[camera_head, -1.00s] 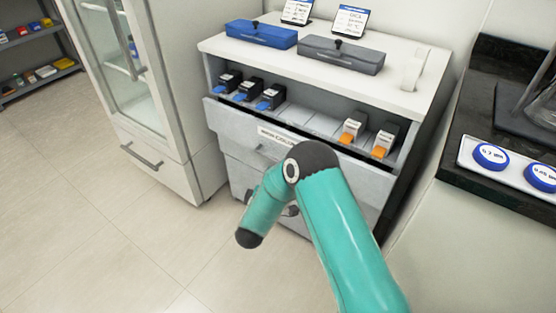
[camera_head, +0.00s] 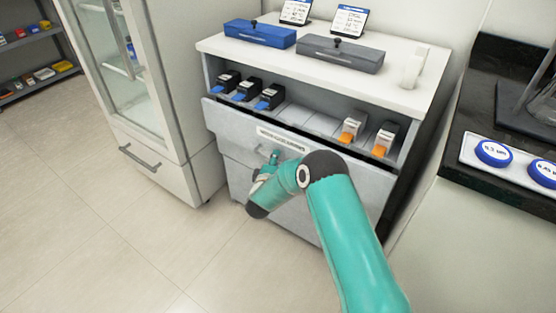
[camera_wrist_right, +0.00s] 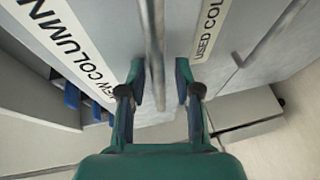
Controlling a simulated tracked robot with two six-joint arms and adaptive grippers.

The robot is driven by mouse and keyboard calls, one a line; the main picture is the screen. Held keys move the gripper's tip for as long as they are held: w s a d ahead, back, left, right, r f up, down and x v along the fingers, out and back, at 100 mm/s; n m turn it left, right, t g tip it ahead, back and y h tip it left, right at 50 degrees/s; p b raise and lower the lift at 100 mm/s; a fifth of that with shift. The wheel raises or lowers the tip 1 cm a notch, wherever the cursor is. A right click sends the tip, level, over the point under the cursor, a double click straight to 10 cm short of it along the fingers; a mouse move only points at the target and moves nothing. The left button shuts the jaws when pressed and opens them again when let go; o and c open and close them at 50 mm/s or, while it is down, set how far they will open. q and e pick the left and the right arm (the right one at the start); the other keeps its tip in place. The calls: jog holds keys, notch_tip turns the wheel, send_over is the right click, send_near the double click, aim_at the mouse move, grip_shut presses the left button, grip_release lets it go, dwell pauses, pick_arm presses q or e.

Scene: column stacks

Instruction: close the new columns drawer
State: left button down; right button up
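The new columns drawer (camera_head: 230,122) is the top drawer of the white cabinet, and its front stands out from the cabinet body. Its label (camera_wrist_right: 62,50) reads "NEW COLUMN" in the right wrist view, where the edge cuts it off. My right gripper (camera_head: 270,164) is at the drawer front, partly hidden by its own arm. In the wrist view my right gripper (camera_wrist_right: 160,84) is open, with the drawer's bar handle (camera_wrist_right: 153,35) running between its fingers. I cannot tell whether a finger touches the bar. My left gripper is out of view.
Several boxes with blue (camera_head: 268,99) and orange (camera_head: 381,146) ends sit behind the drawer front. A "USED COL" label (camera_wrist_right: 210,25) marks the drawer below. A glass-door cabinet (camera_head: 120,70) stands left and a dark counter (camera_head: 505,185) right. Floor in front is clear.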

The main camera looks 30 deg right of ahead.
aim_at(281, 155)
grip_shut()
jog(key=d, duration=0.1)
jog(key=w+d, duration=0.1)
jog(key=d+b, duration=0.1)
jog(key=shift+w+d+f, duration=0.1)
jog(key=shift+w+d, duration=0.15)
jog(key=shift+d, duration=0.15)
jog(key=shift+d+r, duration=0.15)
jog(key=shift+r, duration=0.05)
jog(key=shift+o, duration=1.2)
grip_release()
jog(key=shift+w, duration=0.1)
